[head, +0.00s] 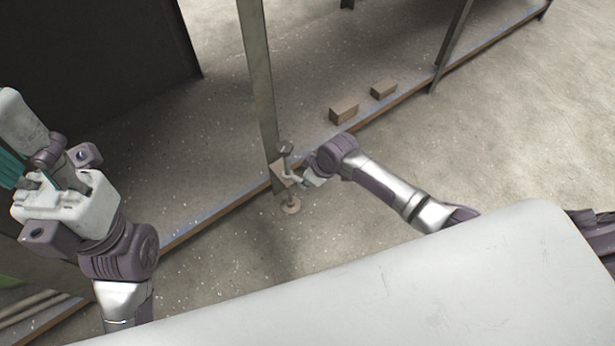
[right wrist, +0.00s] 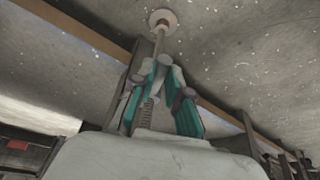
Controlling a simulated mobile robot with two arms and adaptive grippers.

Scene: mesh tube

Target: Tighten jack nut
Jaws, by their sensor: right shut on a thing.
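The jack stands at the foot of a metal post in the head view, with a bracket (head: 283,172) and a round foot plate (head: 291,206) on the floor. In the right wrist view its threaded rod (right wrist: 152,108) shows between my fingers, and the foot plate (right wrist: 163,20) is at the top. My right gripper (head: 294,179) is shut at the rod; its fingertips (right wrist: 163,72) close around the jack nut, which they mostly hide. My left gripper (head: 35,178) is raised at the far left, away from the jack; its finger opening is unclear.
The metal post (head: 259,90) rises directly behind the jack. A long low rail (head: 228,213) runs along the floor. Two brown blocks (head: 344,111) (head: 383,88) lie to the right beyond the arm. Open concrete floor (head: 520,130) lies to the right.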

